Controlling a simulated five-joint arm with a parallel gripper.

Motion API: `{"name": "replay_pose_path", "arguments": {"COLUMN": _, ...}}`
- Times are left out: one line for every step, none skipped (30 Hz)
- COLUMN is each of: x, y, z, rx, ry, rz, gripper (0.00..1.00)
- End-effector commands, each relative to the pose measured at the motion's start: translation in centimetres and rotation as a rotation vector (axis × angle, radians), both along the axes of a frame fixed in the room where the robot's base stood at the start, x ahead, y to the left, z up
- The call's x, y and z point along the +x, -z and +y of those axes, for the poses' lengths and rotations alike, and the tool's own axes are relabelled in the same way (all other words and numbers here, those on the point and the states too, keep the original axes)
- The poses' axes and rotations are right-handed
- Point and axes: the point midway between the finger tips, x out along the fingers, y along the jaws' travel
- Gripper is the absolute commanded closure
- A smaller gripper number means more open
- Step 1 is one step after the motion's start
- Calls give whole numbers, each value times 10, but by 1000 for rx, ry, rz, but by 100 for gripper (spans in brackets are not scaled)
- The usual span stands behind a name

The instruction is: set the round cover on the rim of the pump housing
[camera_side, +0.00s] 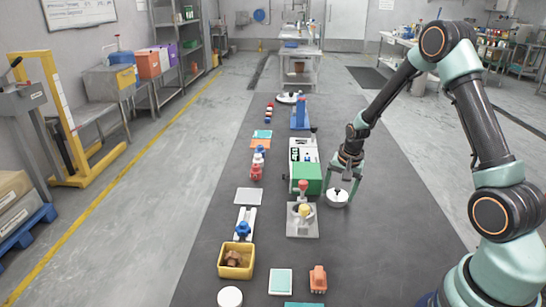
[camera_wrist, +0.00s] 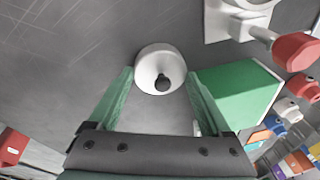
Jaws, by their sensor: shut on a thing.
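The round cover (camera_side: 337,199) is a white disc with a dark knob, right of the green box in the side view. In the wrist view the round cover (camera_wrist: 149,66) sits between the fingertips. My gripper (camera_side: 345,184) points down and is shut on the cover; it also shows in the wrist view (camera_wrist: 161,76). I cannot tell whether the cover touches the dark mat. A pale fixture on a grey plate (camera_side: 302,228), apparently the pump housing, stands left and nearer the side camera. Its round rim (camera_wrist: 240,4) is partly cut off in the wrist view.
A green box (camera_side: 307,178) stands close beside my gripper. A red-tipped handle (camera_wrist: 295,50) sticks out by the fixture. A yellow bin (camera_side: 236,263) with brown contents and a blue part (camera_side: 242,230) lie further left. The mat right of the fixture is clear.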

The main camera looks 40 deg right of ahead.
Motion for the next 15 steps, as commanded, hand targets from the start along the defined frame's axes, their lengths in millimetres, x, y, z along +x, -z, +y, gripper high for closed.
{"name": "replay_pose_path", "arguments": {"x": 0, "y": 2, "z": 0, "rx": 1, "ry": 0, "rz": 0, "gripper": 77}}
{"name": "replay_pose_path", "arguments": {"x": 0, "y": 2, "z": 0, "rx": 0, "ry": 0, "rz": 1, "gripper": 13}}
{"name": "replay_pose_path", "arguments": {"x": 0, "y": 2, "z": 0, "rx": 0, "ry": 0, "rz": 1, "gripper": 5}}
{"name": "replay_pose_path", "arguments": {"x": 0, "y": 2, "z": 0, "rx": 0, "ry": 0, "rz": 1, "gripper": 5}}
{"name": "replay_pose_path", "arguments": {"x": 0, "y": 2, "z": 0, "rx": 0, "ry": 0, "rz": 1, "gripper": 5}}
{"name": "replay_pose_path", "arguments": {"x": 0, "y": 2, "z": 0, "rx": 0, "ry": 0, "rz": 1, "gripper": 5}}
{"name": "replay_pose_path", "arguments": {"x": 0, "y": 2, "z": 0, "rx": 0, "ry": 0, "rz": 1, "gripper": 5}}
{"name": "replay_pose_path", "arguments": {"x": 0, "y": 2, "z": 0, "rx": 0, "ry": 0, "rz": 1, "gripper": 5}}
{"name": "replay_pose_path", "arguments": {"x": 0, "y": 2, "z": 0, "rx": 0, "ry": 0, "rz": 1, "gripper": 5}}
{"name": "replay_pose_path", "arguments": {"x": 0, "y": 2, "z": 0, "rx": 0, "ry": 0, "rz": 1, "gripper": 5}}
{"name": "replay_pose_path", "arguments": {"x": 0, "y": 2, "z": 0, "rx": 0, "ry": 0, "rz": 1, "gripper": 5}}
{"name": "replay_pose_path", "arguments": {"x": 0, "y": 1, "z": 0, "rx": 0, "ry": 0, "rz": 0, "gripper": 5}}
{"name": "replay_pose_path", "arguments": {"x": 0, "y": 0, "z": 0, "rx": 0, "ry": 0, "rz": 0, "gripper": 5}}
{"name": "replay_pose_path", "arguments": {"x": 0, "y": -1, "z": 0, "rx": 0, "ry": 0, "rz": -1, "gripper": 5}}
{"name": "replay_pose_path", "arguments": {"x": 0, "y": -4, "z": 0, "rx": 0, "ry": 0, "rz": -1, "gripper": 5}}
